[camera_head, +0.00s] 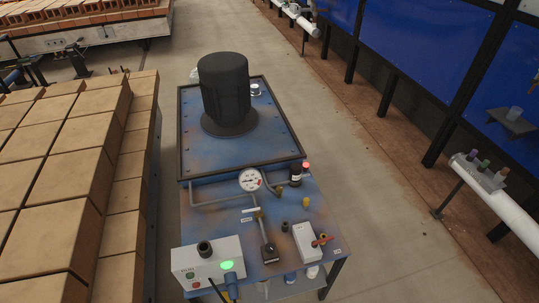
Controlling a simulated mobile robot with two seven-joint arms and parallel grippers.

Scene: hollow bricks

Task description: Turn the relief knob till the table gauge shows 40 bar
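The table gauge (250,180) is a round white dial on the blue table (225,212), at the front of the raised tank section. Its needle and figures are too small to read. A dark cylindrical part with a red top (295,175) stands to the right of the gauge. A small black knob (285,226) and a yellow one (306,202) stand nearer the front. I cannot tell for sure which is the relief knob. Neither of my grippers is in view.
A black motor (225,90) stands behind. Stacked bricks (60,200) fill the left. Floor (400,240) is clear on the right.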

